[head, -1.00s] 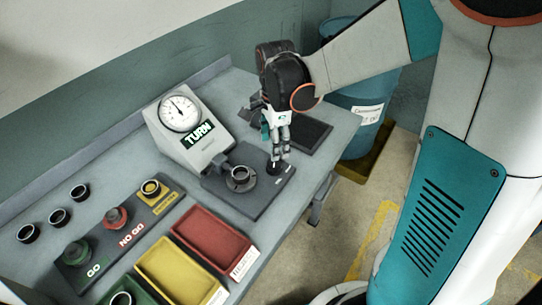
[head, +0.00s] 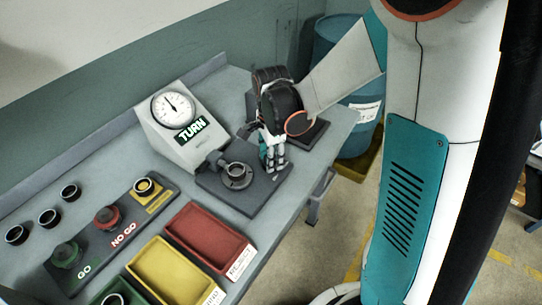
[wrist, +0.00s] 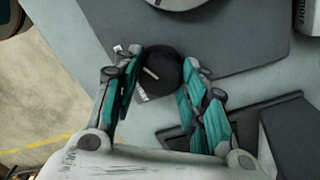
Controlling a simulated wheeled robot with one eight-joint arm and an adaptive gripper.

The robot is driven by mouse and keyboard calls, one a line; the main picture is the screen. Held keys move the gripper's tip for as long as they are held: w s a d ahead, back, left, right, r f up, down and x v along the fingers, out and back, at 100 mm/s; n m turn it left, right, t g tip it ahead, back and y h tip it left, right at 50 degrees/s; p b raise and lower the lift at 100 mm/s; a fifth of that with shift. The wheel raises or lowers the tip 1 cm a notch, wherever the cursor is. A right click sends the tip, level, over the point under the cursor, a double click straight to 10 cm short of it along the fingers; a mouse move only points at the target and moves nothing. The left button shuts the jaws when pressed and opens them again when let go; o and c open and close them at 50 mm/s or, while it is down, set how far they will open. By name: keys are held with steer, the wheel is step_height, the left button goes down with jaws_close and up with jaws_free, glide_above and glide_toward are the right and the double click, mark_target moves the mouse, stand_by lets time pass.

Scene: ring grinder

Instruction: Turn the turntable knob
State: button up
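The turntable knob (wrist: 160,72) is a round black knob with a pale line on top, at the front right of the dark base plate (head: 222,196). In the wrist view it lies between my two fingertips. My gripper (head: 273,168) points down over it, and its fingers hide the knob in the head view. The fingertips (wrist: 161,60) flank the knob closely on both sides; I cannot tell whether they press on it. A dark ring (head: 238,171) sits on the turntable left of my gripper.
Red (head: 207,240), yellow (head: 172,277) and green (head: 115,297) trays line the bench's front. A GO/NO GO strip (head: 122,232) and several loose rings (head: 48,217) lie to the left. A blue barrel (head: 362,119) stands beyond the bench's right end.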

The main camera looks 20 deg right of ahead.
steer(key=c, duration=0.3)
steer(key=shift+n, duration=0.3)
steer(key=n, duration=0.4)
steer(key=shift+n, duration=0.3)
steer(key=n, duration=1.3)
steer(key=shift+n, duration=0.4)
steer(key=n, duration=0.5)
steer(key=shift+n, duration=0.4)
